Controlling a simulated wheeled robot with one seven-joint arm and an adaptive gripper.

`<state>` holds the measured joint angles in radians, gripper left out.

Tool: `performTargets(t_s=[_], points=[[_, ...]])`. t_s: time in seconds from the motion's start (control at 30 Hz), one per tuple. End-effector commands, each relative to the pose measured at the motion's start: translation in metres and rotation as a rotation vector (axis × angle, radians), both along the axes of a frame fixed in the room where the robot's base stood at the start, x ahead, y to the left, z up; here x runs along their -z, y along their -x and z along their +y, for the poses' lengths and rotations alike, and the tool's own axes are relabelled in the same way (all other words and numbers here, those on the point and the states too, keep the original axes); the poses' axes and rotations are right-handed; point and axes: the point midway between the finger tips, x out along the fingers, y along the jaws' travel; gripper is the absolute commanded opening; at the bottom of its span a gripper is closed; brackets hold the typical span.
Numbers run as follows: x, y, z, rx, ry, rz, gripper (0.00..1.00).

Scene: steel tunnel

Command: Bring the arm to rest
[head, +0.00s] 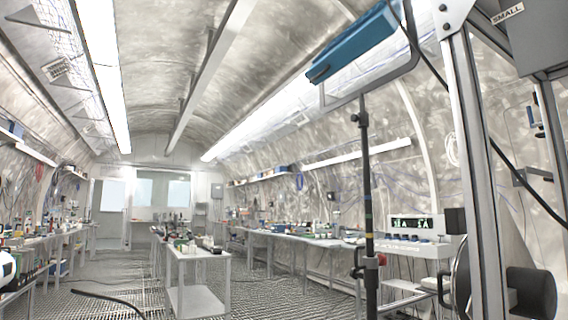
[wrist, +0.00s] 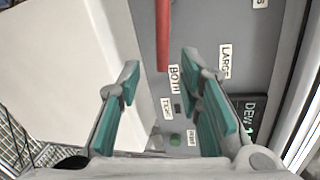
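My gripper (wrist: 161,76) shows in the wrist view with its two teal-padded fingers spread apart. Nothing is between the fingers. Beyond them is a grey panel (wrist: 200,40) with small white labels, among them LARGE and BOTH. A red bar (wrist: 163,35) runs down the panel and shows between and above the fingertips. I cannot tell how far the fingers are from the panel, and no contact is clear. In the head view I cannot make out my gripper.
In the head view a black pole (head: 366,190) carries a blue-topped frame. A metal upright (head: 478,150) stands close on the right, by a grey box (head: 520,35) marked SMALL. A white table (head: 197,257) stands mid-tunnel. Grated floor (head: 290,292) lies open to its right.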

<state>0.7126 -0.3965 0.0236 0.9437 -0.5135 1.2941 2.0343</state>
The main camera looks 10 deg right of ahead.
Motion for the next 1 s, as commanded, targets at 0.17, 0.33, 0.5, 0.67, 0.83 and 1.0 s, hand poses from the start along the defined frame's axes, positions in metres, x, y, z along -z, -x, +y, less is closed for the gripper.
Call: performTargets(t_s=[0.17, 0.33, 0.5, 0.67, 0.83, 1.0], points=[[-0.004, 0.009, 0.012, 0.005, 0.008, -0.008, 0.33], [-0.005, 0.009, 0.013, 0.005, 0.01, -0.008, 0.33], [-0.005, 0.009, 0.013, 0.005, 0.01, -0.008, 0.33], [-0.002, 0.006, 0.011, -0.001, 0.005, 0.002, 0.33], [0.036, -0.021, 0.013, -0.11, -0.017, 0.177, 0.33], [0.129, -0.071, 0.031, -0.392, -0.027, 0.567, 0.33]])
